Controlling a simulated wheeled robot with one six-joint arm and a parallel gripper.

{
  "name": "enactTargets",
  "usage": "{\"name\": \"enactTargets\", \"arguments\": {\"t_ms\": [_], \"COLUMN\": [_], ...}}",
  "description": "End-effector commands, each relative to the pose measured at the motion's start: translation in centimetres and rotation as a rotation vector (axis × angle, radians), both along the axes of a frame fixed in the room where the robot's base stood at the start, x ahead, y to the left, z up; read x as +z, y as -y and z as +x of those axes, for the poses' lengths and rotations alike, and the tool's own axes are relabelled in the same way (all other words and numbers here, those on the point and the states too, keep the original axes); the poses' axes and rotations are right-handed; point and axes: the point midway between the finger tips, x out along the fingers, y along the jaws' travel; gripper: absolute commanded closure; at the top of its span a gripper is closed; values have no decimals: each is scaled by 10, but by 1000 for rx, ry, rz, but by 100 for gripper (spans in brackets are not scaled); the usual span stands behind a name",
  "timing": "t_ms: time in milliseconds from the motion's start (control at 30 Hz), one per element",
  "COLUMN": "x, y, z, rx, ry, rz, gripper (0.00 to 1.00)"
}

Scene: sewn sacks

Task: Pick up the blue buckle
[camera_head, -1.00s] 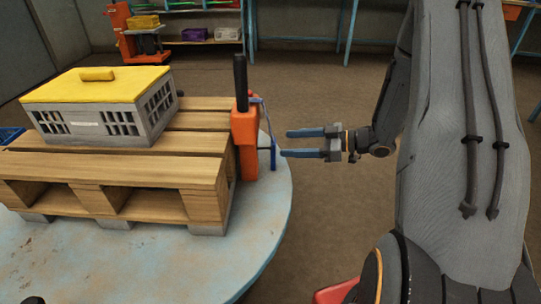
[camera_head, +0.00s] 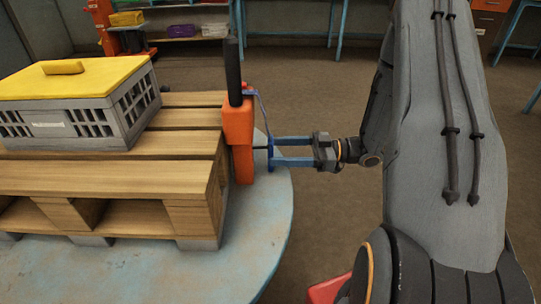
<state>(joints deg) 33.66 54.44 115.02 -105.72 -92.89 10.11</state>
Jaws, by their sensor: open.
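The blue buckle (camera_head: 270,153) is a small upright blue piece at the right side of the orange tool body (camera_head: 239,140). A thin blue-purple strap (camera_head: 262,112) runs down to it from the top of that body. My gripper (camera_head: 277,151) comes in from the right, with its two blue fingers apart, one above the other in the picture. The fingertips are at the buckle's right edge, level with it. The similar blues overlap, so I cannot tell whether they touch it or reach around it.
The orange body has a tall black handle (camera_head: 233,72) and stands against a wooden pallet (camera_head: 110,180) on a round pale-blue table (camera_head: 262,215). A grey crate with a yellow lid (camera_head: 85,80) sits on the pallet. The floor right of the table is open.

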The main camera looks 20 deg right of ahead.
Motion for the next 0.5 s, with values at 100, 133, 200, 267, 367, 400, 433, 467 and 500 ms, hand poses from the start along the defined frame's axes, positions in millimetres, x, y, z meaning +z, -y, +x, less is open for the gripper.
{"name": "enactTargets", "arguments": {"t_ms": [100,133,200,267,367,400,433,467,500], "x": [-2,-2,-1,-1,-1,-1,-1,-1,-1], "y": [-18,-22,-26,-27,-27,-27,-27,-27,-27], "z": [4,5,7,7,7,7,7,7,7], "rx": [2,1,-1,-3,-4,-4,-4,-4,-4], "ry": [-1,-1,0,0,0,0,0,0,0], "rz": [0,1,0,0,0,0,0,0,0], "gripper": [39,39,39,39,39,39,41,46,53]}}
